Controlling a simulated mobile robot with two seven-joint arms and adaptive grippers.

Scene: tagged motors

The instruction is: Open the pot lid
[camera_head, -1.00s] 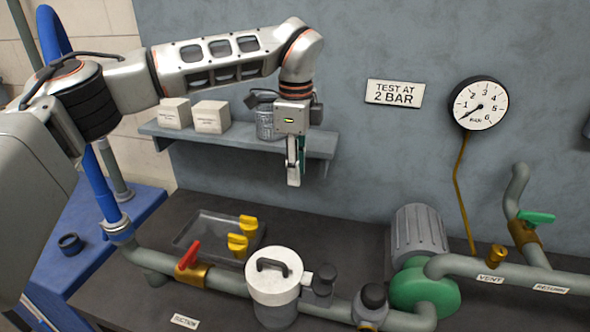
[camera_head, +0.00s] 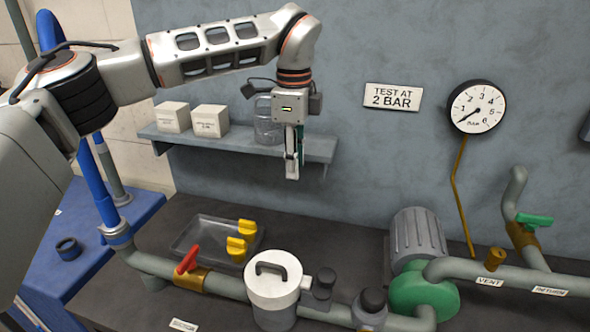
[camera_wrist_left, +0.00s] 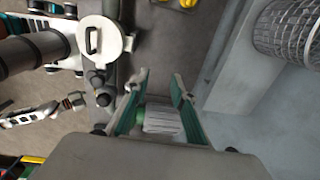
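The pot (camera_head: 272,304) is a white-grey cylinder set in the pipe line on the bench. Its round white lid (camera_head: 290,269), with a dark arched handle (camera_head: 271,268), sits on top. The lid also shows from above in the left wrist view (camera_wrist_left: 117,45). My left gripper (camera_head: 292,177) hangs fingers down above and behind the pot, before the shelf, clear of the lid. Its two fingers stand apart and empty in the left wrist view (camera_wrist_left: 161,76). What looks like my right gripper (camera_wrist_left: 76,101) shows small at the left of that view; its finger state is unclear.
A shelf (camera_head: 240,144) with two white boxes (camera_head: 209,120) and a wire-mesh jar (camera_head: 267,122) is close behind the left gripper. A red-handled valve (camera_head: 187,261), a tray (camera_head: 190,235) with yellow handles, and a green pump (camera_head: 425,292) surround the pot.

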